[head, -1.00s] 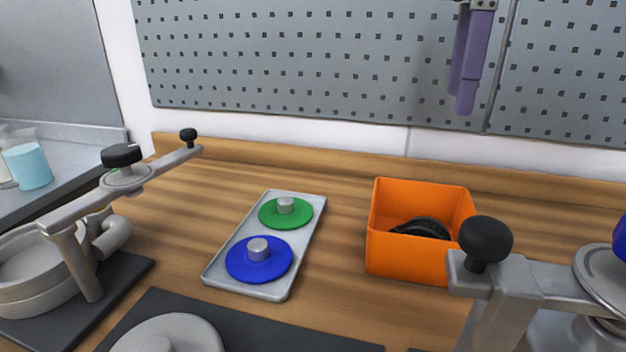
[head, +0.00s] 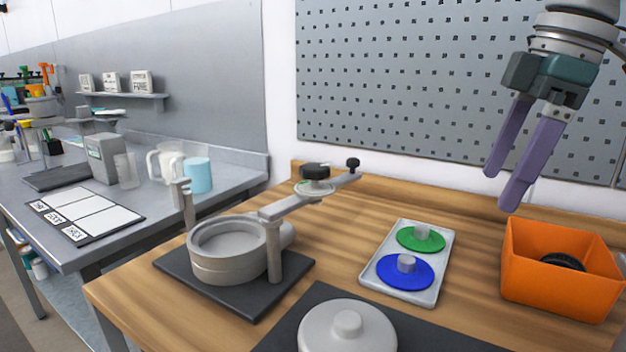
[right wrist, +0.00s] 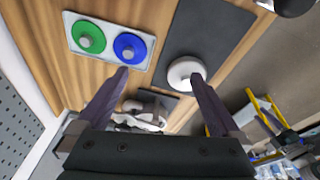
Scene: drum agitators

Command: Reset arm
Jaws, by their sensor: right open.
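The agitator on the left has an open grey round drum (head: 228,248) on a dark base plate. Its grey arm (head: 310,192) rises from a post at the drum's right side and extends away to the right, clear of the drum opening. The arm carries a black knob (head: 315,170) and a small black ball handle (head: 352,165) at its far end. My right gripper (head: 506,187) is open and empty, in the air above and left of the orange bin. Its fingers also show in the right wrist view (right wrist: 158,76), with nothing between them.
A grey tray (head: 441,252) holds a green disc (head: 421,239) and a blue disc (head: 405,271). The orange bin (head: 556,285) holds a black part. A round grey lid (head: 348,333) is on a dark plate in front. A pegboard (head: 400,90) stands behind.

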